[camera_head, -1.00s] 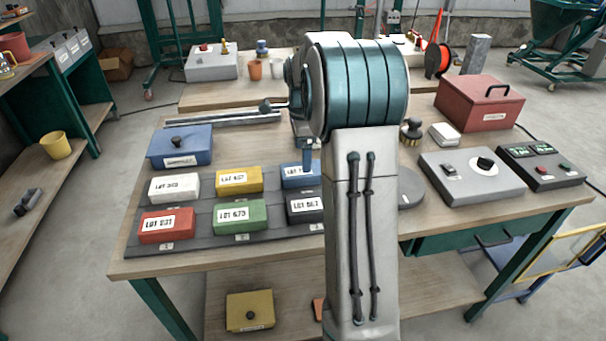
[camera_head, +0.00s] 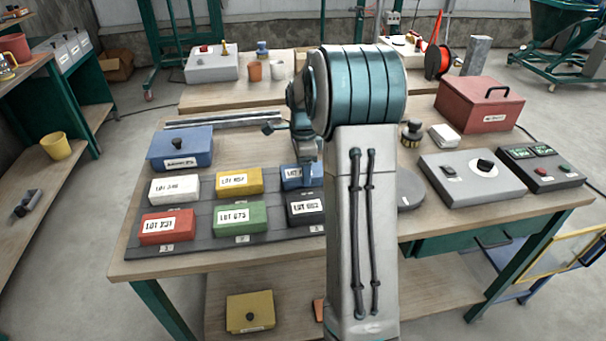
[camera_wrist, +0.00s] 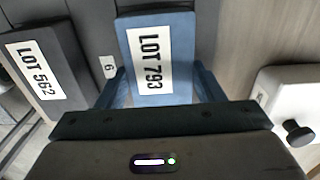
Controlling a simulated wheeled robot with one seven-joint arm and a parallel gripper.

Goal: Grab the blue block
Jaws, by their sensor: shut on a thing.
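The blue block (camera_head: 294,178) is at the back right of the dark rack on the workbench, partly hidden by my arm. In the wrist view the blue block (camera_wrist: 180,30) has a white label reading LOT 793. My gripper (camera_wrist: 162,86) has one blue finger on each side of the block's near part and is shut on it. In the head view my gripper (camera_head: 304,172) is over the block, its fingertips mostly hidden. I cannot tell whether the block is clear of the rack.
A black block (camera_head: 306,210) sits close in front, with white (camera_head: 173,188), yellow (camera_head: 238,181), red (camera_head: 166,226) and green (camera_head: 240,218) blocks to the left. A lidded blue box (camera_head: 180,148) stands behind the white block. A grey control box (camera_head: 470,185) is right of my arm.

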